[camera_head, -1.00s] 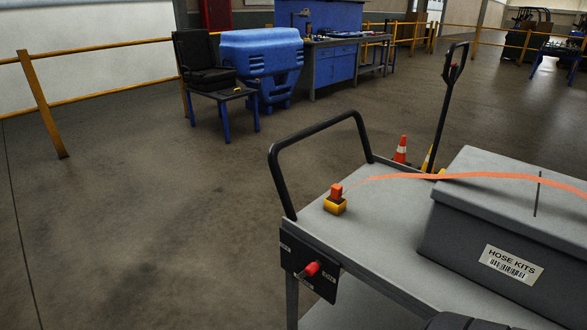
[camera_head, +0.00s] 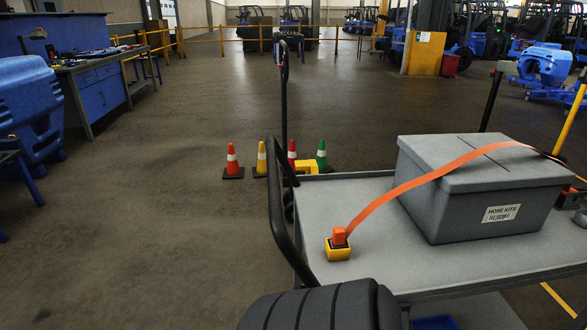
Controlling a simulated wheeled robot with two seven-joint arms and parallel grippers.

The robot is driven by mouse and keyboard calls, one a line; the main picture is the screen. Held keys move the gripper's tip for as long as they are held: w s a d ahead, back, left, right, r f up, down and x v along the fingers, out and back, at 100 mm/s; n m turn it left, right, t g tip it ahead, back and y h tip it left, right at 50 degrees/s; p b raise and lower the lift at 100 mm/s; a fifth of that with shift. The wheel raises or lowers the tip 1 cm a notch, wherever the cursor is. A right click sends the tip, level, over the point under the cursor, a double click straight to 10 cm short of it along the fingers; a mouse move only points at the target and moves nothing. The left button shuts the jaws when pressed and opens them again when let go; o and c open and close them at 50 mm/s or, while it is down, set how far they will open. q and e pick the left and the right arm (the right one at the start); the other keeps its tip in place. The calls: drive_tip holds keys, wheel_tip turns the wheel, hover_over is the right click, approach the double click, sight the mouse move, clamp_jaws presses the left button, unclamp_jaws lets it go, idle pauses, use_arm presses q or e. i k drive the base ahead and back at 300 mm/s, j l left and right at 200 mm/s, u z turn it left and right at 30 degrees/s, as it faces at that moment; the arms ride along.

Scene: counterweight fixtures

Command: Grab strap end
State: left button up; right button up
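An orange strap (camera_head: 415,184) lies across the lid of a grey box (camera_head: 463,222) labelled HOSE KITS on a grey cart (camera_head: 375,272). Its near end slopes down to an orange piece (camera_head: 339,236) at a yellow block (camera_head: 338,250) on the cart's left part. The strap's other end passes over the box's right edge, where its end is not clear. Neither gripper can be made out. A dark shape (camera_head: 580,217) at the right edge is cut off, and I cannot tell what it is.
A black cart handle (camera_head: 277,215) stands at the cart's left end. A black ribbed form (camera_head: 322,306) fills the bottom middle. Several cones, including an orange one (camera_head: 232,162), stand behind the cart. Open floor (camera_head: 150,220) lies to the left.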

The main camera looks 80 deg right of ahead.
sight(339, 235)
drive_tip(key=i+z, duration=0.25)
drive_tip(key=z, duration=0.2)
drive_tip(key=i+z, duration=0.25)
drive_tip(key=z, duration=0.2)
drive_tip(key=i+j+z, duration=0.2)
drive_tip(key=z, duration=0.3)
drive_tip(key=i+j+z, duration=0.2)
drive_tip(key=z, duration=0.25)
